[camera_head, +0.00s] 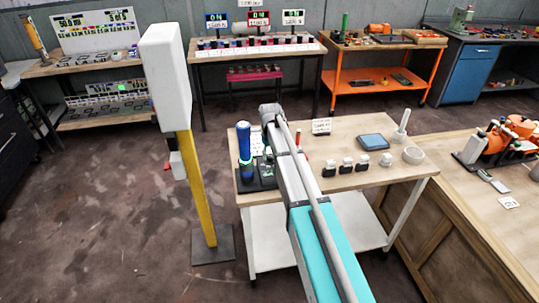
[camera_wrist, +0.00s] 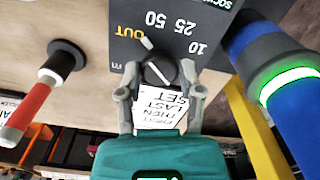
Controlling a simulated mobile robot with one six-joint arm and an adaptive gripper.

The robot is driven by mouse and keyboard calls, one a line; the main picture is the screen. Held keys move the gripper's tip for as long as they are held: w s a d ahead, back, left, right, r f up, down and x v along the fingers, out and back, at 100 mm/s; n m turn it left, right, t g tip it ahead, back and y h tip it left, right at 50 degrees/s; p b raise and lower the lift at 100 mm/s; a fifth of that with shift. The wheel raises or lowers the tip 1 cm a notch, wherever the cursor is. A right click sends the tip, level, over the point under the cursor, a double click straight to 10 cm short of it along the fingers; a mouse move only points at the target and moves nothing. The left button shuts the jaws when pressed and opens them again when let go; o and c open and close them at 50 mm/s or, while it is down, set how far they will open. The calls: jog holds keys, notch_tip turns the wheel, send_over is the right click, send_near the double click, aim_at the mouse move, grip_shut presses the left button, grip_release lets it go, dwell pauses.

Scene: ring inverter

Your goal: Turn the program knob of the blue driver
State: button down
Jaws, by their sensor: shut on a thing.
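The blue driver (camera_head: 245,143) stands upright at the left end of the bench in the head view, with a glowing green ring low on it. It fills the right side of the wrist view (camera_wrist: 262,55). Beside it is a black panel (camera_wrist: 205,25) marked OUT, 50, 25 and 10. The dark round program knob (camera_wrist: 158,70) with a white pointer line sits on this panel. My gripper (camera_wrist: 160,80) has one finger on each side of the knob and is shut on it. In the head view my arm mostly hides the gripper and knob.
A red-and-white handled tool (camera_wrist: 28,105) stands left of my gripper. A printed card (camera_wrist: 160,103) lies beyond the fingers. Small black-and-white blocks (camera_head: 346,166), a blue tray (camera_head: 373,141) and a white bowl (camera_head: 413,155) sit on the bench's right. A yellow post (camera_head: 197,190) stands left.

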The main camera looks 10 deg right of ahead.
jog(key=m, duration=0.5)
dwell(0.5)
jog(key=shift+c, duration=1.3)
grip_release()
